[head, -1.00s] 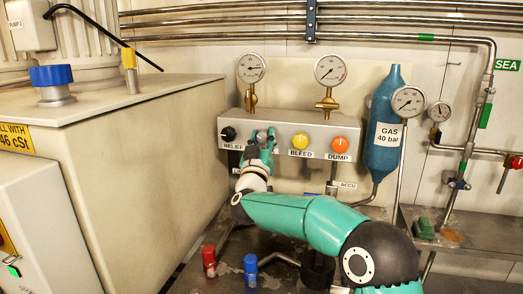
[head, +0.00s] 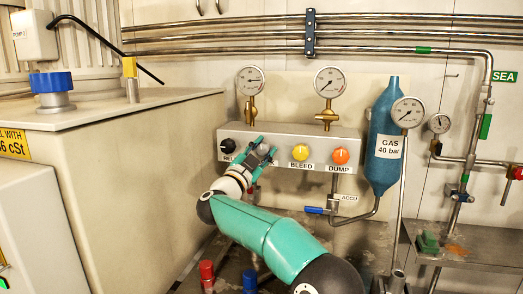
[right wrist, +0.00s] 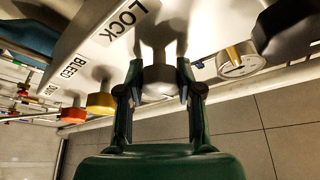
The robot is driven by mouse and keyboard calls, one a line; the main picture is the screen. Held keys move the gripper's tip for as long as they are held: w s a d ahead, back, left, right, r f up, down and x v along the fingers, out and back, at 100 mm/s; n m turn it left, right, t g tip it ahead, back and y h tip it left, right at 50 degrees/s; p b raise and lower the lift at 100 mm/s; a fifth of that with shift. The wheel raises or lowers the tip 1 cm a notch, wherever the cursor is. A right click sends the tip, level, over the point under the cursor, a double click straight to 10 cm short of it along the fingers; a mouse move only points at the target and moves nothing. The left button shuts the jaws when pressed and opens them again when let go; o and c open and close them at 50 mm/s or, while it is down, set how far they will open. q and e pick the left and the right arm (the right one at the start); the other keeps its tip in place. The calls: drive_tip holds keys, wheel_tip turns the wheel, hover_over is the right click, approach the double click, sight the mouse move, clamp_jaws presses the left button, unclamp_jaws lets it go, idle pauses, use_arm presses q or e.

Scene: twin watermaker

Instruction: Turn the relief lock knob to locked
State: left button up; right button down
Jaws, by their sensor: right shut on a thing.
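The lock knob (right wrist: 160,82) is a pale metal knob on the panel face, beside the LOCK label (right wrist: 122,22) in the right wrist view. My right gripper (right wrist: 159,72) is shut on it, one finger on each side. In the head view my right gripper (head: 259,153) is at the panel (head: 350,132), between the black relief knob (head: 227,146) and the yellow bleed knob (head: 300,152). There its fingers hide most of the lock knob and its label. I cannot read which position the knob is in. My left gripper is out of view.
The orange dump knob (head: 340,156) is right of the bleed knob. Gauges (head: 250,81) rise above the panel. A blue gas bottle (head: 385,140) stands to the right. A large beige tank (head: 150,170) is at left. Red (head: 207,271) and blue (head: 250,279) valve handles are low in front.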

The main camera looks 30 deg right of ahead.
drive_tip(key=shift+m+g, duration=0.6)
drive_tip(key=shift+m, duration=0.5)
drive_tip(key=c, duration=1.9)
unclamp_jaws()
clamp_jaws()
drive_tip(key=o, duration=1.2)
unclamp_jaws()
drive_tip(key=shift+d, duration=0.1)
drive_tip(key=shift+c, duration=0.2)
drive_tip(key=shift+s+a+f, duration=0.2)
drive_tip(key=shift+a, duration=0.4)
drive_tip(key=v, duration=1)
drive_tip(key=shift+s+a+f, duration=0.2)
drive_tip(key=shift+a, duration=0.15)
